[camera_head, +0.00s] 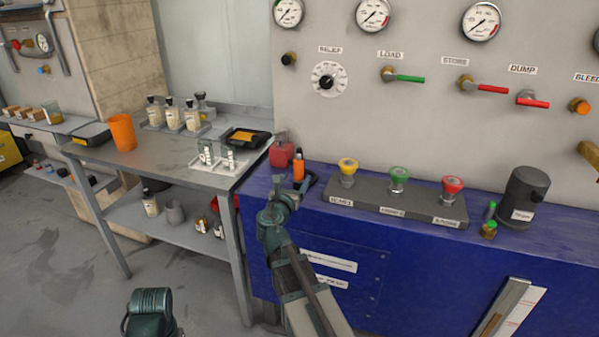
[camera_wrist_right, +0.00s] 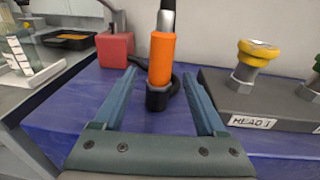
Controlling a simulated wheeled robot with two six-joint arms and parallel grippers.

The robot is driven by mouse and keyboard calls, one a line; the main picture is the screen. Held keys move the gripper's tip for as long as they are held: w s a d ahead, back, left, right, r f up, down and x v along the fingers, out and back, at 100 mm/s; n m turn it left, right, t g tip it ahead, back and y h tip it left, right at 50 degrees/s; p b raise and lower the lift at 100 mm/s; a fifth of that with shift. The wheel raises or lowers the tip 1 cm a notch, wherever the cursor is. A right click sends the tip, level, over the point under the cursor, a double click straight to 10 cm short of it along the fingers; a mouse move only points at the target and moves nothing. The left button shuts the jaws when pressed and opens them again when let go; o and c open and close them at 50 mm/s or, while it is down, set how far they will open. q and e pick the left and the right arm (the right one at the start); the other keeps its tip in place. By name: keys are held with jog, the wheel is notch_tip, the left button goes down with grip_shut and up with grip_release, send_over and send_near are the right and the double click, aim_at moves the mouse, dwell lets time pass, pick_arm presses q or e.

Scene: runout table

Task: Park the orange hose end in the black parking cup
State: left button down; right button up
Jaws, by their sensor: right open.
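The orange hose end (camera_head: 298,168) stands upright at the left end of the blue bench. In the right wrist view the orange hose end (camera_wrist_right: 161,58) has a dark grey tip on top, and its lower end meets the black parking cup (camera_wrist_right: 157,98). It appears to sit in the cup; the depth inside is hidden. My right gripper (camera_head: 294,186) is open, and in the right wrist view the open right gripper (camera_wrist_right: 162,80) has one blue finger on each side of the hose end, with gaps showing.
A red block-shaped thing (camera_wrist_right: 115,50) stands close behind and left of the hose end. A grey block (camera_head: 390,200) with yellow, green and red knobs stands to the right. A grey side table (camera_head: 165,165) with bottles and an orange cup (camera_head: 123,132) adjoins on the left.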

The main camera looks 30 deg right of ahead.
jog(key=v, duration=0.6)
jog(key=shift+s, duration=0.2)
jog(key=shift+a, duration=0.2)
jog(key=s+a+f+m+g+y, duration=0.55)
jog(key=a+f+m, duration=0.55)
jog(key=f+m, duration=0.25)
jog(key=s+a+f+m+g+y, duration=0.3)
jog(key=s+a+f+m+g, duration=0.15)
jog(key=s+a, duration=0.35)
jog(key=s+a+f+m+g+y, duration=0.3)
jog(key=s+a+m, duration=0.25)
jog(key=a, duration=0.55)
notch_tip(320, 180, up, 16)
jog(key=p, duration=1.6)
jog(key=shift+s+d, duration=0.2)
jog(key=shift+s, duration=0.25)
jog(key=shift+r, duration=0.1)
